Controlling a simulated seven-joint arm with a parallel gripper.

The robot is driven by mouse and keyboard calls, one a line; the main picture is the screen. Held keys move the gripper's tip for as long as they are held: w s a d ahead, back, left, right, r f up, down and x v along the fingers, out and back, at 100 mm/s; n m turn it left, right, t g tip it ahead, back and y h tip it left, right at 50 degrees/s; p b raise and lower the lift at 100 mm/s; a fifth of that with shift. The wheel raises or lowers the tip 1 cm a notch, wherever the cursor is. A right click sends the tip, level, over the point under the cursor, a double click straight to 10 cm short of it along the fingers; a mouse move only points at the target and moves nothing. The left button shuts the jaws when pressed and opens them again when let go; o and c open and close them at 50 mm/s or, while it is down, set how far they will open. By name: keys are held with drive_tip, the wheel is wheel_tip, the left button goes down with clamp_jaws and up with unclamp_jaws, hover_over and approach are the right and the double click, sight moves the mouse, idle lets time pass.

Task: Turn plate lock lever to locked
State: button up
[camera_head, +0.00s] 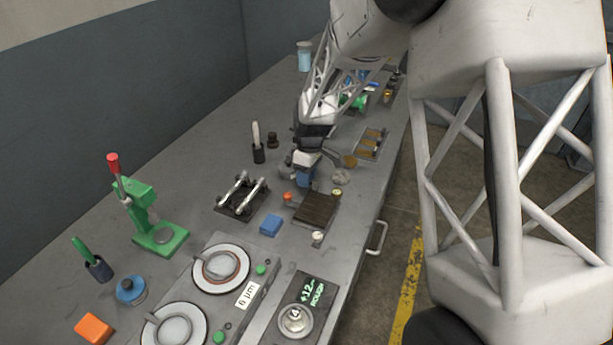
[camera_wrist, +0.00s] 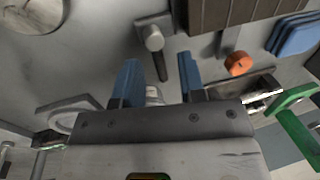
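A small lever with a silver round pivot (camera_wrist: 153,38) and a short black handle (camera_wrist: 161,69) sits on a grey block in the wrist view, beside a dark ribbed plate (camera_wrist: 235,12). The plate also shows in the head view (camera_head: 316,210). My gripper (camera_wrist: 158,66) has its two blue fingers apart, with the black handle's end showing between the fingertips. I cannot tell whether either finger touches it. In the head view my gripper (camera_head: 304,179) is just behind the plate, hiding the lever there. No lock marking is readable.
An orange knob (camera_wrist: 238,63) stands near the plate. A blue block (camera_head: 271,224), a rack with silver bars (camera_head: 241,194) and a green press (camera_head: 158,236) stand to the left. Round lapping plates (camera_head: 221,268) are nearer. The bench edge is to the right.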

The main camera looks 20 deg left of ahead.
drive_tip(key=shift+c, duration=0.5)
clamp_jaws()
